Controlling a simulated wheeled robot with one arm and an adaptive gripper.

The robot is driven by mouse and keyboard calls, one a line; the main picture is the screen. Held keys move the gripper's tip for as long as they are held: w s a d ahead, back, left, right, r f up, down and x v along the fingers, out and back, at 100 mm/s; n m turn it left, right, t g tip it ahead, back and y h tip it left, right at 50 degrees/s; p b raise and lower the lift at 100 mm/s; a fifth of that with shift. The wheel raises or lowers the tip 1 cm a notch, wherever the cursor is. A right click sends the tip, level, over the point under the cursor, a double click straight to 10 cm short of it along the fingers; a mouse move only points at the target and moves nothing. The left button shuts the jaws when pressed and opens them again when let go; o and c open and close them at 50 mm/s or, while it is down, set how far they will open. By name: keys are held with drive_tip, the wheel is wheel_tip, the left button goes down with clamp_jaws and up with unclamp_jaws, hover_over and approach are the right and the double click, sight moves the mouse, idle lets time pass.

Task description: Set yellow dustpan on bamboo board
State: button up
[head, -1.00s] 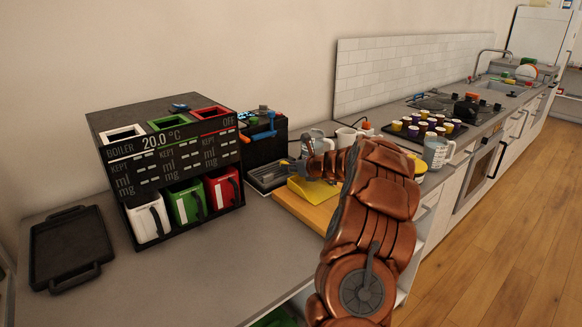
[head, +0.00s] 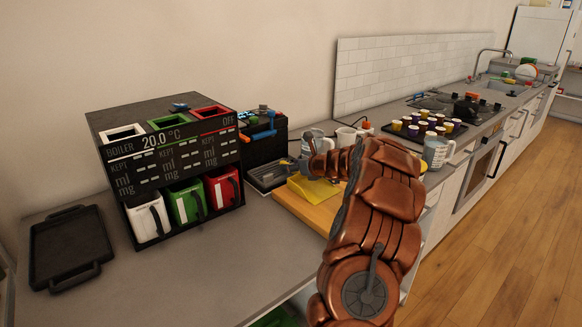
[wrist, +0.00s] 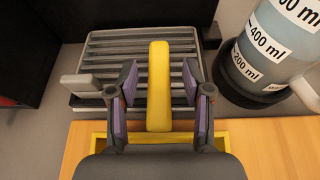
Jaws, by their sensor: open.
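The yellow dustpan (head: 315,189) lies on the bamboo board (head: 290,203) in the head view, with my arm hiding part of the board. In the wrist view its upright-looking yellow handle (wrist: 158,75) stands between my two jaws, with visible gaps on both sides. A bit of the yellow pan (wrist: 236,138) shows on the board (wrist: 285,145) below. My gripper (wrist: 160,88) is open around the handle and not touching it. In the head view the gripper (head: 308,162) is small and partly hidden beside the dustpan.
A grey slatted tray (wrist: 110,48) lies behind the handle. A measuring jug (wrist: 275,50) stands close on the right in the wrist view. A black boiler unit (head: 170,160) with cups stands to the left.

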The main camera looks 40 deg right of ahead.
wheel_tip(320, 180, up, 4)
hover_over(313, 187)
drive_tip(key=shift+d+r+b, duration=0.1)
drive_tip(key=shift+b, duration=0.25)
